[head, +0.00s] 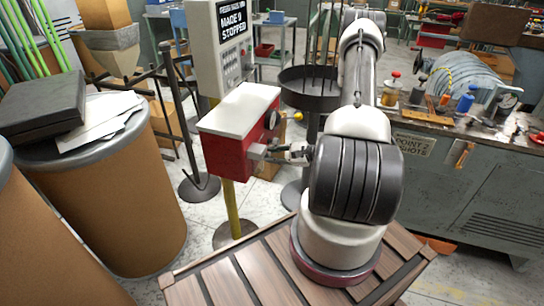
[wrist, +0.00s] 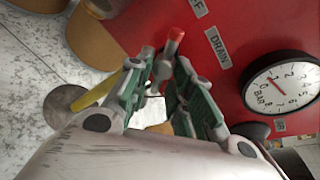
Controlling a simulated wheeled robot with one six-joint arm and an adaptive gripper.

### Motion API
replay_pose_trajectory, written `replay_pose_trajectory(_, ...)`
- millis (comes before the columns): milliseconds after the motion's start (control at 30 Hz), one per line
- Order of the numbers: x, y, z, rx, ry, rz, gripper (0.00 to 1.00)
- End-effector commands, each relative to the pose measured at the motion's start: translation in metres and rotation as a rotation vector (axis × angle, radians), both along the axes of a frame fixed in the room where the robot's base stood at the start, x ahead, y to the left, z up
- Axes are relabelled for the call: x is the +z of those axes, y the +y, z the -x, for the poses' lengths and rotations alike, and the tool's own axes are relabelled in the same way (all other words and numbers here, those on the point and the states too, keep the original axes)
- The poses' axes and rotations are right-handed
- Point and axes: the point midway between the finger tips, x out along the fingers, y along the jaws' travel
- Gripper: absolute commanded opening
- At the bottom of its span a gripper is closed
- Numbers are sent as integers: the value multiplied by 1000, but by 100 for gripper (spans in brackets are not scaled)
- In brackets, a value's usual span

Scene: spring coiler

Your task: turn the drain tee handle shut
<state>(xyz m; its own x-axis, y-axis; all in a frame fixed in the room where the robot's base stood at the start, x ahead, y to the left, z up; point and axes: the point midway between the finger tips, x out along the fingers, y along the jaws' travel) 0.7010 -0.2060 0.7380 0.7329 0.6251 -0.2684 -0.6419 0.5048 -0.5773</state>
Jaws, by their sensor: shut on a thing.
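In the head view my gripper (head: 262,152) is at the lower part of the red box's (head: 222,153) right-hand face. The handle itself cannot be made out there.
A round pressure gauge (wrist: 282,83) sits on the panel right of the DRAIN label. Brown drums (head: 110,190) stand at left, a grey workbench (head: 460,185) at right. A yellow post (head: 231,205) stands below the box.

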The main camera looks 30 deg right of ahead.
Motion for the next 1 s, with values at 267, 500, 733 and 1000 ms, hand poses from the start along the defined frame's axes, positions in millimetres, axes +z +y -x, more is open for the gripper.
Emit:
replay_pose_trajectory(267,1,-1,-1,-1,-79,100,0)
replay_pose_trajectory(500,2,-1,-1,-1,-105,133,0)
replay_pose_trajectory(733,2,-1,-1,-1,-107,137,0)
replay_pose_trajectory(1000,2,-1,-1,-1,-107,135,32)
